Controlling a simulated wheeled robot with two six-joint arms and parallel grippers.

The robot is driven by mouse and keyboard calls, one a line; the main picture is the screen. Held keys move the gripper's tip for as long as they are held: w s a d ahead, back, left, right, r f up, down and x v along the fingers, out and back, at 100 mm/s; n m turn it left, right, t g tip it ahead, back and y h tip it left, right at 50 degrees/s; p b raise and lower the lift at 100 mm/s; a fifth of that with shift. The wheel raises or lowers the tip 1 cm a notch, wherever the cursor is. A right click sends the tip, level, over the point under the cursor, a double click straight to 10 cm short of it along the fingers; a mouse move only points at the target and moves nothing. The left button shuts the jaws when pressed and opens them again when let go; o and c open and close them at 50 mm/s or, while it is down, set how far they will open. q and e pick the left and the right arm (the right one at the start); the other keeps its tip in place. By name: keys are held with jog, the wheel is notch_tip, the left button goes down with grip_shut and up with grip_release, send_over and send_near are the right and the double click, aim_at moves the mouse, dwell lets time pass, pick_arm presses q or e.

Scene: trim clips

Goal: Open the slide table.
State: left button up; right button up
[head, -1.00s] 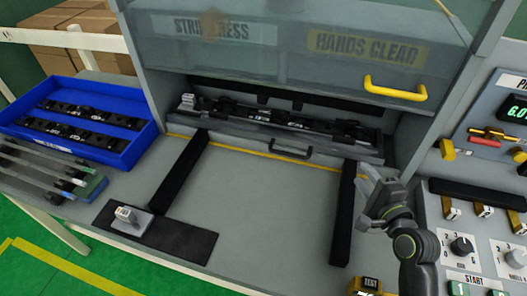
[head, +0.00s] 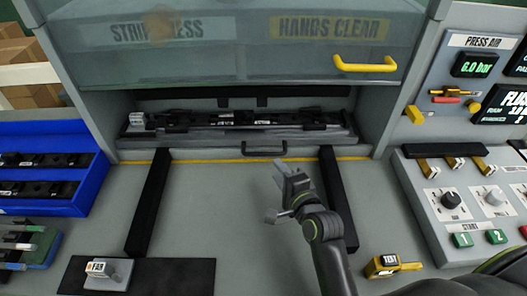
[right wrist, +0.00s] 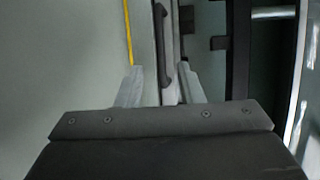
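The slide table (head: 205,143) is a grey tray with a long dark strip part on it, sitting inside the press opening at the back. Its dark bar handle (head: 264,149) is on the front edge. My right gripper (head: 281,190) is in front of and slightly right of the handle, apart from it, and empty. In the right wrist view its two fingers (right wrist: 159,86) are spread, with the handle (right wrist: 163,35) ahead of the gap between them. My left gripper is not in view.
Black rails (head: 149,203) and (head: 338,197) run forward on the grey worktop. A raised guard with a yellow handle (head: 365,67) is above. A blue bin (head: 94,190) stands left, a control panel (head: 427,203) right. A black mat (head: 180,275) lies at front left.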

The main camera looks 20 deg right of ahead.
aim_at(265, 154)
jog(key=p+x, duration=0.1)
jog(key=x, duration=0.8)
jog(key=shift+w, duration=0.35)
jog(key=shift+c, duration=0.4)
grip_shut()
